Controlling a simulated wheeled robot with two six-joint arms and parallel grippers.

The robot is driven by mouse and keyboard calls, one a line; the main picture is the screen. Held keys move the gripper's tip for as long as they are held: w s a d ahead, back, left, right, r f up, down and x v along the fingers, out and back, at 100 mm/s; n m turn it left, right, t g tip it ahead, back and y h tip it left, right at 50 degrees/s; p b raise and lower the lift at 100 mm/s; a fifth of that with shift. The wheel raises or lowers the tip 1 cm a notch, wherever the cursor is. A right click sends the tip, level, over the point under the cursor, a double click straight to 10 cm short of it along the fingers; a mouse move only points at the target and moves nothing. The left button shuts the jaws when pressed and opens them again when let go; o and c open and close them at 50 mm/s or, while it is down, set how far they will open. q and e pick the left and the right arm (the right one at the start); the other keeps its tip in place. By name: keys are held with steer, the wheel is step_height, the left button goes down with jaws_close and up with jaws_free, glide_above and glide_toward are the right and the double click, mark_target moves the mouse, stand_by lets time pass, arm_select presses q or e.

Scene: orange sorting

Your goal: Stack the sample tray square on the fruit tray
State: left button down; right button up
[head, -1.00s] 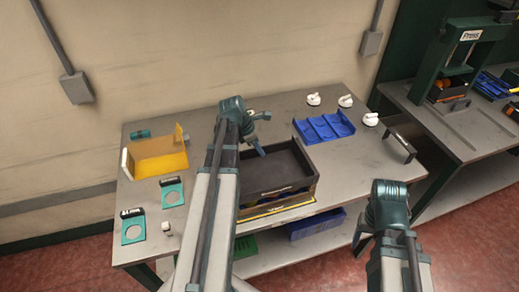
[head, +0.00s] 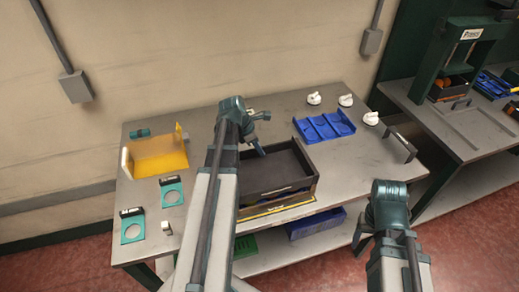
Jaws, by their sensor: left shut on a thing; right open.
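The sample tray (head: 310,166), black and shallow with an empty-looking inside, lies over the fruit tray (head: 262,211) on the bench. Only a thin front strip of the fruit tray shows, with a yellow edge; its contents are hidden. The two trays look roughly aligned, but my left arm hides their left side, so I cannot tell if the corners meet exactly. My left gripper (head: 259,149) is shut on the sample tray's far wall. My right gripper (head: 361,238) is open and empty, in front of the bench, apart from the trays.
A blue rack (head: 324,127) stands behind the trays to the right, near several white knobs (head: 314,98). A yellow holder (head: 158,156) and teal plates (head: 172,192) are at the left. A dark handle (head: 402,146) is at the right edge. Green and blue crates (head: 315,222) sit below.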

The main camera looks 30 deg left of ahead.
arm_select(q)
steer(key=shift+f, duration=0.2)
steer(key=c, duration=0.5)
jaws_free()
steer(key=shift+r, duration=0.1)
steer(key=shift+r+p, duration=3.9)
steer(key=shift+r, duration=0.1)
steer(key=shift+f, duration=0.1)
